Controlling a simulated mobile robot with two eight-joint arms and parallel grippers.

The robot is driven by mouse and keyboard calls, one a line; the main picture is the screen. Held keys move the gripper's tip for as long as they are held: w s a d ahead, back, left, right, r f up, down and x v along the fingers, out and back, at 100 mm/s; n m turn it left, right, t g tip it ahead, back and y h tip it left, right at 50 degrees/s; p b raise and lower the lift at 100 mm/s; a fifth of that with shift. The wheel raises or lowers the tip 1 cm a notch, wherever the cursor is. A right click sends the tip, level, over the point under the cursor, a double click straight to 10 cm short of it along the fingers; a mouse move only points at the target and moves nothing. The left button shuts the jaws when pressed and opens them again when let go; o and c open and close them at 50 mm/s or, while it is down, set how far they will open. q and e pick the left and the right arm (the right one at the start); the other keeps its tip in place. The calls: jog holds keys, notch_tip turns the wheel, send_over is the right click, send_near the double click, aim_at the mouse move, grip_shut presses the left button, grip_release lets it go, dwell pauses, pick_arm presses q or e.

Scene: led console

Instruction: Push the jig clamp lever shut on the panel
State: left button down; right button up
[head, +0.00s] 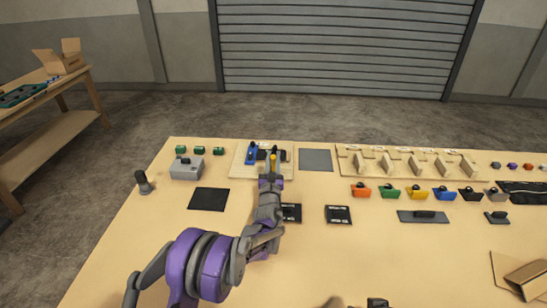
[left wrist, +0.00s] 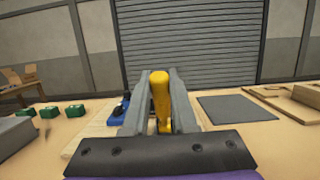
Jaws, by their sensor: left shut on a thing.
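The jig is a pale board (head: 239,171) at the back of the table, with a blue part (head: 251,153) and dark pieces on it. Its clamp lever has a yellow handle (head: 274,161), which stands up at the board's right half. My left gripper (head: 271,178) reaches over the board from the front. In the left wrist view the yellow handle (left wrist: 160,95) is upright between the two grey fingers, and the gripper (left wrist: 158,100) is shut on it. The gripper hides the lever's foot and part of the panel.
A grey box (head: 187,168) and several green blocks (head: 201,150) stand left of the jig. A grey mat (head: 316,160) lies to its right, before a wooden rack (head: 408,163). Several coloured blocks (head: 389,192) line the right. The front middle is mostly clear.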

pick_arm(q)
jog(key=c, duration=0.7)
grip_release()
jog(key=b+v, duration=0.2)
jog(key=v, duration=0.5)
jog(key=shift+s+f, duration=0.1)
jog(key=shift+s, duration=0.2)
pick_arm(e)
jog(key=s+f, duration=0.2)
jog(key=shift+f, duration=0.4)
jog(key=shift+w, duration=0.2)
pick_arm(q)
jog(key=shift+w, duration=0.1)
